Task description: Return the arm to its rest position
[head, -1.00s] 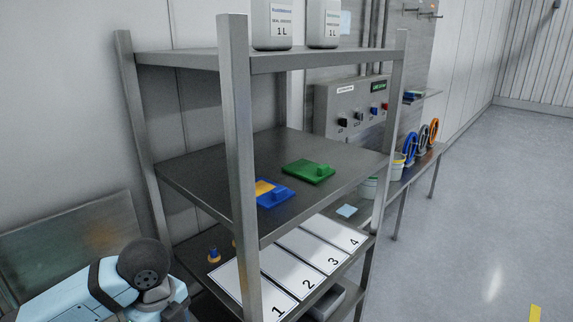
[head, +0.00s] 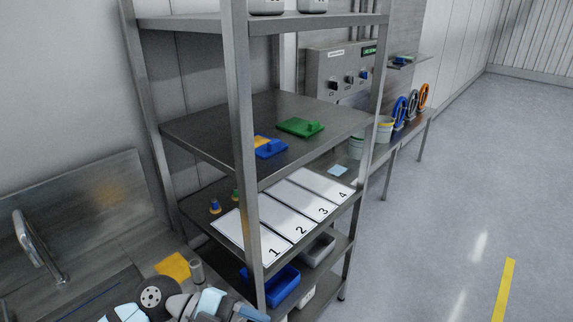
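Part of one of my arms (head: 157,297) shows at the bottom left of the head view, with light blue and white links and a dark round joint. It is low, in front of the steel shelf rack (head: 243,130) and over the sink counter. The frame's bottom edge cuts it off, and I cannot make out any fingertips. No second arm or gripper can be made out.
White numbered cards (head: 285,229) lie below, above a blue bin (head: 270,286) and a grey bin (head: 318,250). A tap (head: 30,240) stands at left. The floor at right is clear.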

